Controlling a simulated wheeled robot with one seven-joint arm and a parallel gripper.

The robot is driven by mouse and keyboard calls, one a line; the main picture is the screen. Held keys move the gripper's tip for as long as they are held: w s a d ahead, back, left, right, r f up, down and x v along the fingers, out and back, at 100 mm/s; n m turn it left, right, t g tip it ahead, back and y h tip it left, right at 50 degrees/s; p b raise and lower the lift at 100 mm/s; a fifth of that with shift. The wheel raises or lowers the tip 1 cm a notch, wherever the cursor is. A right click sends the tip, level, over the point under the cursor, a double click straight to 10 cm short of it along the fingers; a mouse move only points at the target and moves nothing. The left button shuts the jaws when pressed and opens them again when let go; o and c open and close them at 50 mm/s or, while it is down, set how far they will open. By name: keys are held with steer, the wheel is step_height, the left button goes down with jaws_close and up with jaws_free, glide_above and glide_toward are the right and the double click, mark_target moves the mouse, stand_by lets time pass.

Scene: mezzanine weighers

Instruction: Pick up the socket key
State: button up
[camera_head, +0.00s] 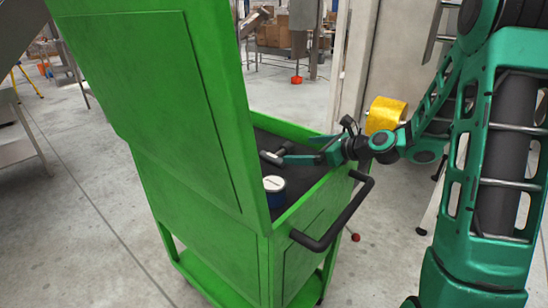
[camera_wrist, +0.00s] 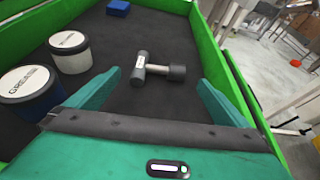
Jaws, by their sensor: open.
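A short T-shaped tool with a pale metal shaft and dark grey ends, which looks like the socket key (camera_wrist: 157,70), lies on the dark tray floor of the green cart. It also shows in part in the head view (camera_head: 270,157). My gripper (camera_wrist: 160,78) is open, with its two green fingers spread to the left and right of the tool in the wrist view. The fingers appear not to touch it, and nothing is held. In the head view my gripper (camera_head: 302,150) reaches in over the cart's right side. The exact height above the tray is hard to tell.
The green cart (camera_head: 185,100) has a tall panel hiding part of the tray, and a black handle (camera_head: 340,215). A blue tub (camera_wrist: 30,100) and a grey tub (camera_wrist: 72,58) with white lids stand left of the tool. A small blue block (camera_wrist: 118,7) lies farther back.

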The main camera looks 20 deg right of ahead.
mark_target(284, 150)
steer(key=x, duration=0.9)
steer(key=shift+w+a, duration=0.1)
steer(key=c, duration=1)
